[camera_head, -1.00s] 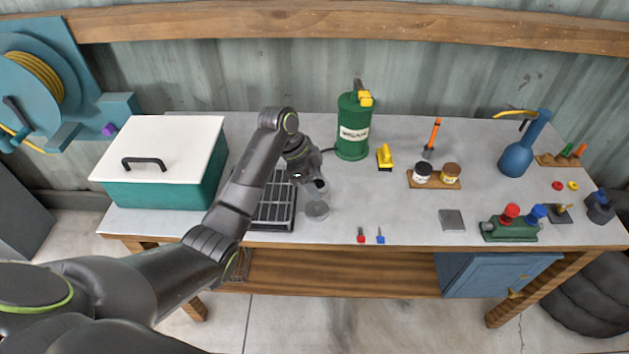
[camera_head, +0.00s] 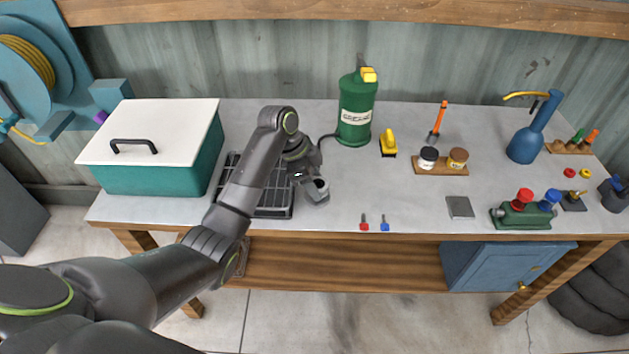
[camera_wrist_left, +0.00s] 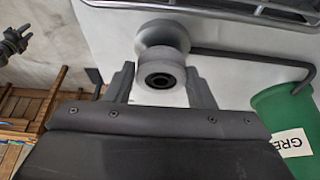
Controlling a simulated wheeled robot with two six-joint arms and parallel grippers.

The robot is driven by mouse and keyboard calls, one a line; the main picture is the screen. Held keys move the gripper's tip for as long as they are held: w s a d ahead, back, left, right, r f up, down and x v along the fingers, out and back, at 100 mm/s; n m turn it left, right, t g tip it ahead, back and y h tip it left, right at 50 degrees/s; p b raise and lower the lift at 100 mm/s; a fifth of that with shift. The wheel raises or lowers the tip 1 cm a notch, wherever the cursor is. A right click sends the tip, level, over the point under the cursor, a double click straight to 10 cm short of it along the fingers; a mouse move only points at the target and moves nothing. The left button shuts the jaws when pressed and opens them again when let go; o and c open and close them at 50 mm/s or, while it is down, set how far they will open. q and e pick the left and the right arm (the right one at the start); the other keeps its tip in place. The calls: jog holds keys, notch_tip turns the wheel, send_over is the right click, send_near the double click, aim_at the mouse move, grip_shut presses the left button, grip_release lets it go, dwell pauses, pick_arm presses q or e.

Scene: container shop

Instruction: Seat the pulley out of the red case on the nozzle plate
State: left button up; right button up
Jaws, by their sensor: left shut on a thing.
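The grey pulley (camera_head: 319,196) is in my left gripper (camera_head: 313,186), just right of the drain grate and near the bench's front edge. In the left wrist view the pulley (camera_wrist_left: 161,48) shows its groove and dark bore between the two fingers of the left gripper (camera_wrist_left: 160,82). It appears to be held clear of the bench. A small dark plate with a brass nozzle (camera_head: 573,200) lies at the right end of the bench; it looks like the nozzle plate. I see no red case. My right gripper is not in view.
A teal box with a white lid (camera_head: 160,168) stands left, beside the dark grate (camera_head: 275,211). A green grease can (camera_head: 356,105) stands behind. Small red and blue keys (camera_head: 374,224), a grey square plate (camera_head: 460,207) and a green valve block (camera_head: 521,216) line the front.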

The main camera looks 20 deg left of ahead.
pick_arm(q)
jog(key=shift+f, duration=0.45)
jog(key=o, duration=1.2)
jog(key=p+v, duration=0.4)
jog(key=v, duration=1.3)
jog(key=shift+r+p, duration=0.2)
jog(key=shift+p, duration=0.15)
